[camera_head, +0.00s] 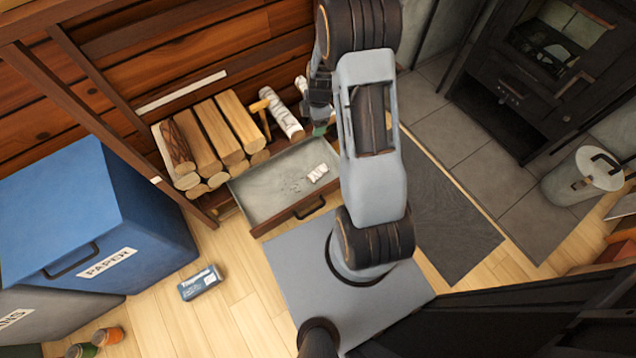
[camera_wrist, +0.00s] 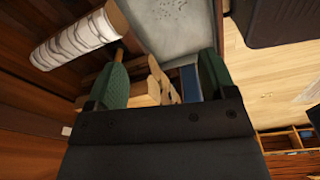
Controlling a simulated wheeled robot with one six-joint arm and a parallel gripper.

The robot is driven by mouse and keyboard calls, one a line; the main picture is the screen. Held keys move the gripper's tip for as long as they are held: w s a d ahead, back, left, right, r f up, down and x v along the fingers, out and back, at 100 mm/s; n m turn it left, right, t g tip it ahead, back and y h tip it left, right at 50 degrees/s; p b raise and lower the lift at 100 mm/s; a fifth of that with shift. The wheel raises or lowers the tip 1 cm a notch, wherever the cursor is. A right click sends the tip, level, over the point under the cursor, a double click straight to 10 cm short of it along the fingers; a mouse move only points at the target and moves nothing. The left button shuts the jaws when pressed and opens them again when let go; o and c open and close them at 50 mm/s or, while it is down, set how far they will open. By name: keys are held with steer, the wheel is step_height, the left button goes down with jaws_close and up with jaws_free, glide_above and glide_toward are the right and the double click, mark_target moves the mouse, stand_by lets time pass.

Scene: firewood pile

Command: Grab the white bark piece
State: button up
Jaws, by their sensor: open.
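A small white bark piece (camera_head: 317,172) with dark marks lies inside the open grey drawer (camera_head: 262,190), near its right side. A white birch log (camera_head: 281,113) with dark flecks leans behind the drawer; it also shows at the upper left of the wrist view (camera_wrist: 75,45). My gripper (camera_head: 319,129) is above the drawer's back right corner, apart from the small white piece and to the right of the birch log. In the wrist view my gripper (camera_wrist: 163,78) has its two green fingers spread, with no object visibly held between them.
Split firewood (camera_head: 220,130) is stacked left of the birch log. A yellow-handled tool (camera_head: 263,108) stands between them. A blue paper bin (camera_head: 95,215) is at left, a small box (camera_head: 200,283) on the floor. A dark stove (camera_head: 530,70) and a metal canister (camera_head: 582,177) are at right.

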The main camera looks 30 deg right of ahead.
step_height(320, 180, down, 18)
steer(key=d+f+n+b, duration=0.1)
steer(key=d+n+b, duration=0.2)
steer(key=n+b, duration=0.15)
steer(key=g+b, duration=0.1)
steer(key=b, duration=0.2)
glide_above(318, 171)
steer(key=d, duration=0.1)
steer(key=shift+y, duration=0.3)
step_height(318, 171, down, 7)
steer(key=shift+s+d+r, duration=0.1)
steer(key=shift+s+r, duration=0.05)
steer(key=shift+a+f+b, duration=0.15)
steer(key=shift+f+b, duration=0.3)
steer(key=shift+f, duration=0.65)
steer(key=shift+a+f+b, duration=0.2)
steer(key=shift+f+b, duration=0.25)
steer(key=shift+f, duration=0.6)
steer(key=shift+a+f+b, duration=0.15)
steer(key=shift+f+b, duration=0.3)
steer(key=shift+f, duration=0.65)
steer(key=c, duration=1)
steer(key=shift+r, duration=0.15)
